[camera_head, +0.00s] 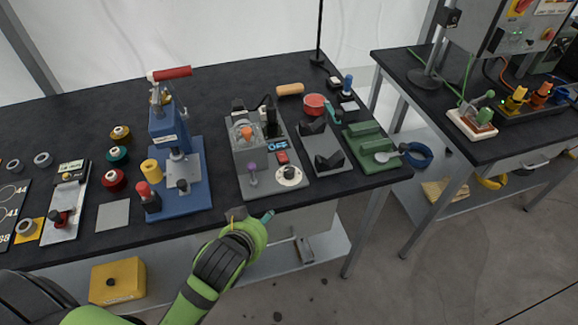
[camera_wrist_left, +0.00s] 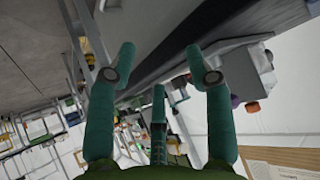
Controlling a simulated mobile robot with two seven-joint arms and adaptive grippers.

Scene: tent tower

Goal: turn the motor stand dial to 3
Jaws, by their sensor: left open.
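The grey motor stand (camera_head: 242,160) sits near the front edge of the black table. A round white dial (camera_head: 290,176) with a dark centre is at its front right corner; its setting is too small to read. A purple-topped lever (camera_head: 252,172), a red button (camera_head: 282,157) and a small lit display (camera_head: 277,146) are also on the stand. My left gripper (camera_head: 252,215) is just in front of the table edge, apart from the stand. In the left wrist view its teal fingers (camera_wrist_left: 161,62) are spread and empty, with the grey stand (camera_wrist_left: 238,77) beyond them at the right. My right gripper is not in view.
A blue press (camera_head: 172,165) stands left of the stand. A dark V-block fixture (camera_head: 324,150) and a green fixture (camera_head: 368,145) are close on its right. The black table's front edge (camera_head: 330,192) lies between my gripper and the stand. A yellow box (camera_head: 118,281) is below.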

